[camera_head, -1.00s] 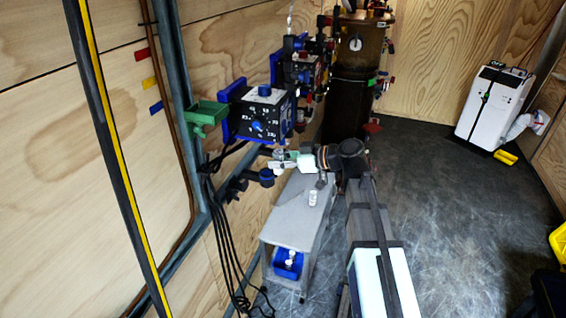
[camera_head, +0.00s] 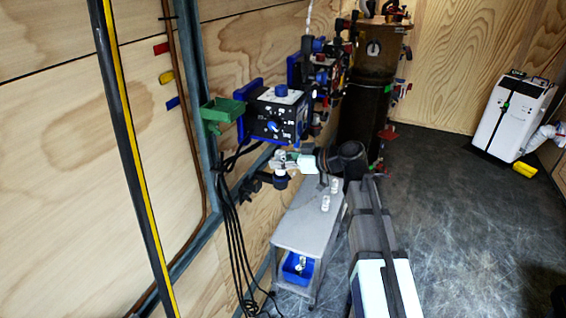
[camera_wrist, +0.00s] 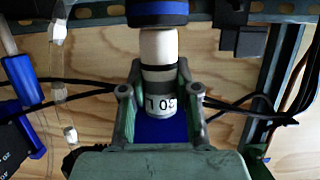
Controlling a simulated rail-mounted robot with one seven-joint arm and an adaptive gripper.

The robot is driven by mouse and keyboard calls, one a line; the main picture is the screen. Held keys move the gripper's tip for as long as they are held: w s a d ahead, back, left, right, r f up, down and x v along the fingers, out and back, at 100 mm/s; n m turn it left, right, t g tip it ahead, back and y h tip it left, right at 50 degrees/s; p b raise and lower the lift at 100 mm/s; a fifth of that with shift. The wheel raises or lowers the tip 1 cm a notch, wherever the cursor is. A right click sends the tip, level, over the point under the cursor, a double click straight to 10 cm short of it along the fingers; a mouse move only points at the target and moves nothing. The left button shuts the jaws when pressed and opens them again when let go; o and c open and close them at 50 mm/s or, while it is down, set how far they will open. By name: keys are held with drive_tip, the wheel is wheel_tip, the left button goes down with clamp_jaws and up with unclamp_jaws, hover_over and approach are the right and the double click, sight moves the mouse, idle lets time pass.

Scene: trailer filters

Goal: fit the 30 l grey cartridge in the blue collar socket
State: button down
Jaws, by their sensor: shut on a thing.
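My gripper (camera_wrist: 159,92) is shut on the grey cartridge (camera_wrist: 158,92), a pale cylinder with dark bands. Its "30 L" label appears upside down in the wrist view. The cartridge's free end lies in line with the blue collar socket (camera_wrist: 157,14) at the wrist view's top edge; it meets or overlaps the collar there, and I cannot tell whether it is inside.
A grey bench (camera_head: 302,232) below carries small pale cartridges (camera_head: 325,203), with a blue bin (camera_head: 292,270) on its lower shelf. The pump box (camera_head: 273,116), green tray (camera_head: 222,108) and hanging black cables (camera_head: 232,225) are close to the socket.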

drive_tip(key=shift+f+b, duration=1.3)
drive_tip(key=shift+f, duration=0.15)
drive_tip(key=shift+f, duration=0.2)
drive_tip(key=c, duration=0.8)
unclamp_jaws()
drive_tip(key=shift+o, duration=0.2)
drive_tip(key=shift+d, duration=0.15)
drive_tip(key=v, duration=1.1)
drive_tip(key=shift+s+d+r, duration=0.25)
drive_tip(key=shift+d, duration=0.05)
